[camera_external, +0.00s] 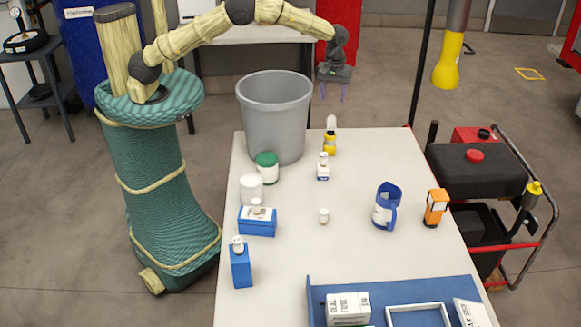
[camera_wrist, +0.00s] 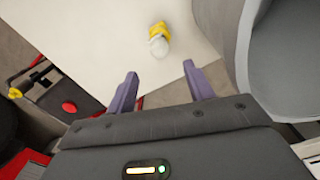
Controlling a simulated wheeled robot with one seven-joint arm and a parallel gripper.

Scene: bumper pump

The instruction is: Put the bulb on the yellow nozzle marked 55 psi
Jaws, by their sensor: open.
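A small yellow object with a white rounded top (camera_external: 330,139) stands at the table's far edge, right of the grey bin; it also shows in the wrist view (camera_wrist: 158,38). I cannot read any 55 psi mark. A larger yellow nozzle (camera_external: 448,67) hangs at the upper right from a grey tube. Small whitish bulb-like pieces sit on the bare table (camera_external: 323,216), on a blue box (camera_external: 257,209) and on a tall blue block (camera_external: 238,246); I cannot tell which is the bulb. My gripper (camera_external: 333,92) is open and empty, beyond the table's far edge; its fingers (camera_wrist: 160,75) show apart.
The grey bin (camera_external: 273,115) stands at the table's far left. The table's middle is mostly clear.

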